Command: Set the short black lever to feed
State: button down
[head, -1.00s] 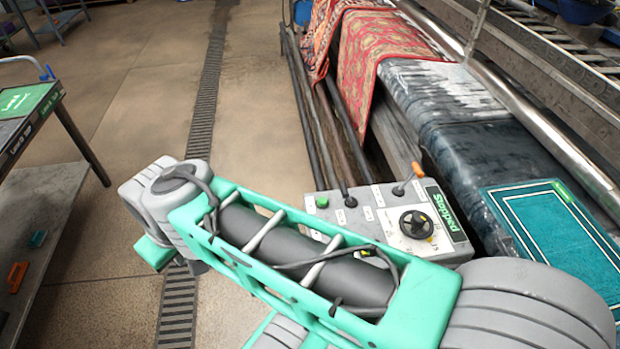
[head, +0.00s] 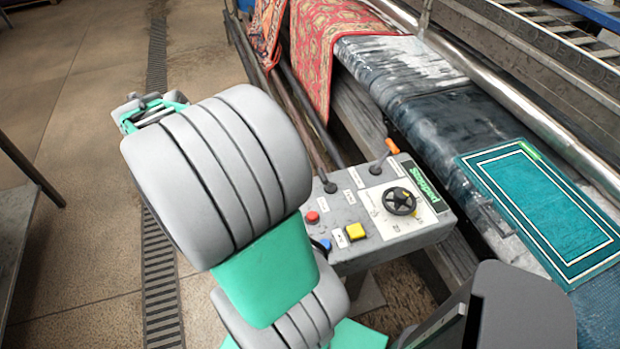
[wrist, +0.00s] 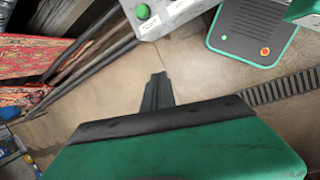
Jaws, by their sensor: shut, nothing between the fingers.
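The grey control box (head: 400,237) shows in the head view. A short black lever (head: 325,180) stands on its far left part, above small labels too small to read. A second lever with an orange grip (head: 390,147) stands on the far right part. In the wrist view my gripper (wrist: 157,82) is shut and empty over the floor. A corner of the control box shows above it in that view, with a green button (wrist: 143,11); no lever shows there. My gripper's fingertips are not visible in the head view, where my arm covers the left.
The box also carries a red button (head: 312,217), a yellow button (head: 356,232), a black dial (head: 399,201) and a green "Stopped" display (head: 420,178). A teal rug (head: 540,212) and a red patterned rug (head: 325,60) lie on the machine at right. A floor drain (head: 160,260) runs at left.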

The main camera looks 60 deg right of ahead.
aim_at(326, 181)
jog(key=s+d+f+n+g, duration=0.3)
jog(key=s+d, duration=0.4)
jog(key=d, duration=0.2)
jog(key=shift+s+d+f, duration=0.2)
jog(key=shift+d, duration=0.2)
jog(key=x, duration=1)
jog(key=shift+r, duration=0.1)
jog(key=shift+s+d+r, duration=0.25)
jog(key=shift+s+d, duration=0.25)
jog(key=shift+d, duration=0.05)
jog(key=shift+s+d+r, duration=0.2)
jog(key=shift+s+d, duration=0.25)
jog(key=shift+d, duration=0.05)
jog(key=shift+s+d+p, duration=0.35)
jog(key=shift+s+d, duration=0.05)
jog(key=shift+r, duration=0.15)
